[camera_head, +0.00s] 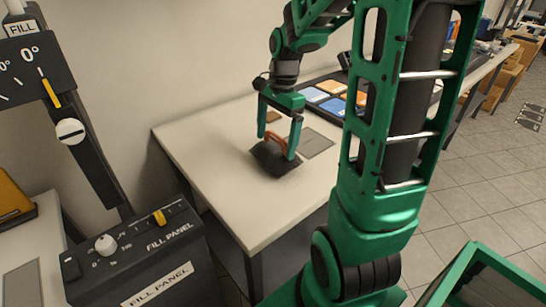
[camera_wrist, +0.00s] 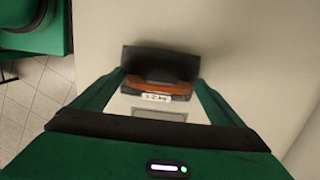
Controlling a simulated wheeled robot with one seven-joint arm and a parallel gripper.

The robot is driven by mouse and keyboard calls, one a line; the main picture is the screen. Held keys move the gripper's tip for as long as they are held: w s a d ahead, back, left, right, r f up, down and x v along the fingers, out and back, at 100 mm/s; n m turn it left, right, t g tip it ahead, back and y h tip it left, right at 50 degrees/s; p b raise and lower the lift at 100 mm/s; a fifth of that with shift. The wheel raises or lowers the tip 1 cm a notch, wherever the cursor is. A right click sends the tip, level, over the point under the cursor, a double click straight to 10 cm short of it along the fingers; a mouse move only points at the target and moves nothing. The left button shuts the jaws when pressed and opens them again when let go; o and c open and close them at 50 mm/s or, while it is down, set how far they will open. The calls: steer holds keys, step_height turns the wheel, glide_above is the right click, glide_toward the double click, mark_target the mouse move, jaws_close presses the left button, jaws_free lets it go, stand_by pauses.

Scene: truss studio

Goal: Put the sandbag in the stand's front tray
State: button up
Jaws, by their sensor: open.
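The sandbag (camera_head: 272,159) is a dark, flat bag with an orange-brown handle, lying on the pale table. My gripper (camera_head: 276,147) is open above it, with one finger on each side of the handle. In the wrist view the sandbag (camera_wrist: 160,62) lies between and just beyond the fingertips (camera_wrist: 160,80), with a small white label near the handle. I cannot tell whether the fingers touch it. A dark stand (camera_head: 88,150) with a dial marked FILL and a box marked FILL PANEL is at the left; I cannot make out its front tray.
The pale table (camera_head: 220,190) has clear room on its left and front. A case with blue and orange panels (camera_head: 330,88) stands at the back. Tiled floor (camera_head: 470,190) shows at right.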

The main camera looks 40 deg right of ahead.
steer(key=c, duration=2.2)
steer(key=shift+o, duration=0.2)
steer(key=shift+r, duration=0.1)
steer(key=shift+w+r, duration=0.1)
steer(key=shift+r, duration=0.45)
step_height(320, 180, up, 3)
steer(key=shift+f, duration=0.1)
steer(key=s+a+r, duration=0.2)
steer(key=a, duration=0.1)
steer(key=s+a+r, duration=0.2)
steer(key=a, duration=0.1)
steer(key=s+a+r, duration=0.2)
steer(key=a+r, duration=0.1)
steer(key=shift+s+a, duration=0.25)
steer(key=shift+a, duration=0.15)
